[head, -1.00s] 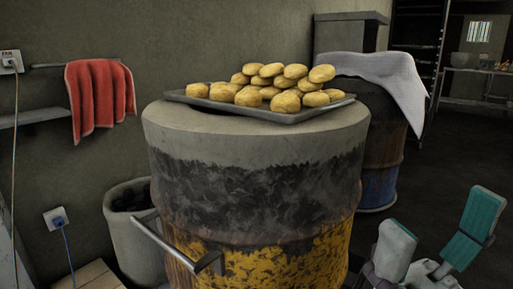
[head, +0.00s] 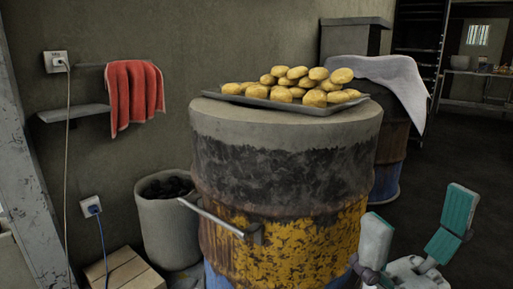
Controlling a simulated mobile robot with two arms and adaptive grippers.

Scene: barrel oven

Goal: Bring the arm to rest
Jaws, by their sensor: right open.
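My right gripper (head: 420,232) is at the lower right of the head view. Its two fingers with teal pads stand wide apart, with nothing between them. It is in front of and to the right of the barrel oven (head: 285,165), apart from the tray. The barrel has a grey top, a blackened band and worn yellow paint below, with a metal handle (head: 215,218) on its front left. A metal tray (head: 270,103) of golden buns (head: 300,82) sits on the barrel's top. My left gripper is not in view.
A red towel (head: 134,95) hangs by a wall shelf (head: 75,113). A second barrel (head: 390,150) with a white cloth (head: 385,75) stands behind. Dark floor at right looks clear.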

